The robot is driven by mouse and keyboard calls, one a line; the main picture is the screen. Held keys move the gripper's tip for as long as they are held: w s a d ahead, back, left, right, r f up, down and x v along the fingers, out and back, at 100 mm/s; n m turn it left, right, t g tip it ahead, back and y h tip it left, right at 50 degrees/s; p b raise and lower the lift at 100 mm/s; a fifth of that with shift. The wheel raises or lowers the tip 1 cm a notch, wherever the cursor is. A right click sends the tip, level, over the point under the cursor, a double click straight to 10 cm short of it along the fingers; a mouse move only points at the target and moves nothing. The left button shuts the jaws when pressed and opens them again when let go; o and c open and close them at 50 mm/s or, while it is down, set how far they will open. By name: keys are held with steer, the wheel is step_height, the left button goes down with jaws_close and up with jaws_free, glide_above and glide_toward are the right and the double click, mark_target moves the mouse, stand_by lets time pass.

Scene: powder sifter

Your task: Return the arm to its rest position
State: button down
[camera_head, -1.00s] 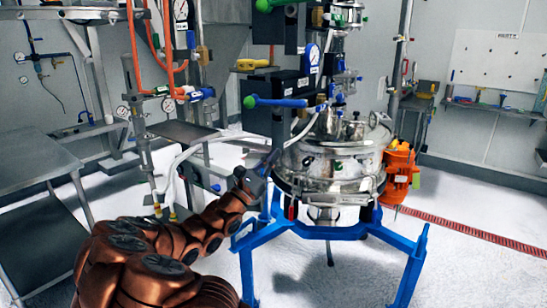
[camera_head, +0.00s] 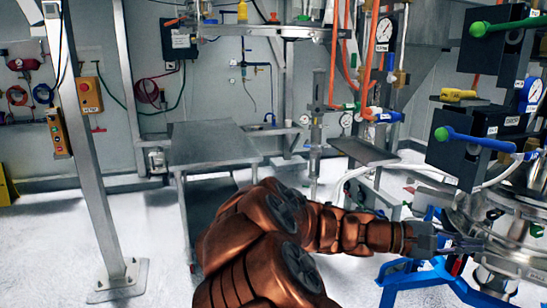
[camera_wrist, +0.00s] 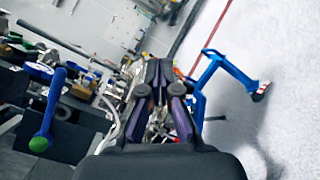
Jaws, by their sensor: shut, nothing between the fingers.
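My copper-coloured arm (camera_head: 262,235) rises from the bottom middle of the head view and reaches out to the right. My gripper (camera_head: 476,243) is at its end, in front of the steel sifter vessel (camera_head: 520,232) at the right edge; I cannot tell if they touch. In the wrist view my gripper (camera_wrist: 159,66) has its two dark fingers together, with nothing held. Behind the fingers the vessel is mostly hidden.
A blue stand (camera_head: 428,280) carries the vessel. A grey metal table (camera_head: 212,145) stands behind my arm, and a steel post (camera_head: 95,170) at left. White floor between is clear.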

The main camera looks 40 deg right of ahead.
steer(key=w+a+f+t+y, duration=0.2)
steer(key=a+f+t+y, duration=0.15)
steer(key=a+f, duration=0.5)
steer(key=w+a+f+t+y, duration=0.3)
steer(key=a+f+t, duration=0.2)
steer(key=a, duration=0.7)
steer(key=a+f+n+t+y, duration=0.2)
steer(key=a+y, duration=0.3)
steer(key=a, duration=1.4)
steer(key=shift+w+a+f+t+p, duration=0.35)
steer(key=shift+w+f+t, duration=0.1)
steer(key=shift+t, duration=0.2)
steer(key=shift+d, duration=0.15)
